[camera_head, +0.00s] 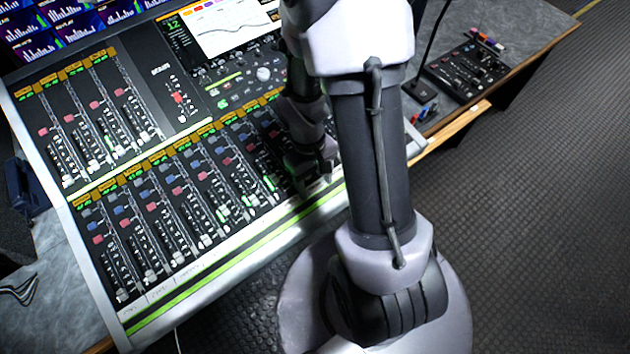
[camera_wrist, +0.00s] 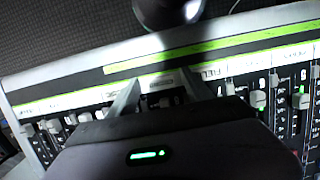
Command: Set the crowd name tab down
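My gripper (camera_head: 314,183) points down at the front edge of the mixing console (camera_head: 240,262), near its right end, and my own arm partly hides it. In the wrist view the two fingers of my gripper (camera_wrist: 160,77) are apart, on either side of a small pale tab (camera_wrist: 162,81). This tab lies in line with the pale label strip (camera_wrist: 90,95) along the console's front. Its writing is too small to read, so I cannot tell if it is the crowd tab. I cannot tell whether the fingers touch it or whether it rests on the strip.
Rows of faders (camera_head: 180,215) with small caps stand just behind the strip. A green line (camera_head: 205,278) runs along the console's front edge. A small black control panel (camera_head: 466,68) sits on the desk at the right. The dark floor (camera_head: 540,200) is clear at the right.

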